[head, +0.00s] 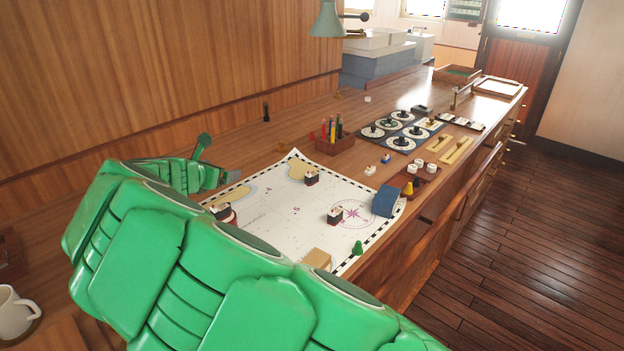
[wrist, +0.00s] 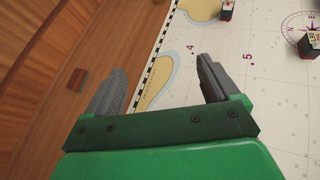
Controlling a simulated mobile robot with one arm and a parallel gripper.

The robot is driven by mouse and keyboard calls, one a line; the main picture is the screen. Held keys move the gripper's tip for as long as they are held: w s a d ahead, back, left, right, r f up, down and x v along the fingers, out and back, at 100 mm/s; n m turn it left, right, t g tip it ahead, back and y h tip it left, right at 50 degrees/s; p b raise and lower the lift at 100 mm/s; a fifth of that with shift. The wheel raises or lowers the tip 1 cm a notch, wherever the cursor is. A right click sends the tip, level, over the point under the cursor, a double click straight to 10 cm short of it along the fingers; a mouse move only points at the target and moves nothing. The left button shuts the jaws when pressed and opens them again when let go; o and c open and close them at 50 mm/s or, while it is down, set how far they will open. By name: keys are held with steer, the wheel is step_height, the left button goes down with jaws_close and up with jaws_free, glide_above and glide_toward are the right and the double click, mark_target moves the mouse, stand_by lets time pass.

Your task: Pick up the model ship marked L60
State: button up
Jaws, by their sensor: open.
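Three small model ships with dark hulls and white tops stand on the white chart (head: 265,230): one near the top (head: 311,178), one near the compass rose (head: 335,215), and one with some red at the left (head: 222,212), partly hidden by my arm. I cannot read any L60 mark. The wrist view shows two ships, one at its top edge (wrist: 228,10) and one at the right edge (wrist: 309,46). My gripper (wrist: 160,84) is open and empty over the chart's left border. In the head view my gripper (head: 215,178) is partly hidden behind my arm.
A blue block (head: 385,201), a tan block (head: 317,259) and a green piece (head: 357,248) are on the chart. A pencil holder (head: 334,144), round dials (head: 401,142) and a small tray (head: 416,180) stand beyond. A white mug (head: 14,312) is at lower left.

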steer(key=w+d+n+y, duration=0.9)
steer(key=w+d, duration=0.9)
steer(key=d, duration=0.1)
steer(key=s+d+f+n+g+y, duration=0.1)
steer(key=s+d+n+g+y, duration=0.3)
steer(key=d, duration=0.7)
steer(key=t, duration=0.2)
glide_toward(311, 173)
steer(key=shift+w+a+r+n, duration=0.2)
steer(key=shift+w+a+n, duration=0.1)
steer(key=shift+w+a, duration=0.4)
steer(key=shift+x, duration=1.05)
steer(key=shift+f+x, duration=0.25)
steer(key=shift+x, duration=1.2)
steer(key=shift+f+x, duration=0.3)
steer(key=shift+x, duration=1.15)
steer(key=shift+s+d, duration=0.1)
steer(key=shift+d, duration=0.05)
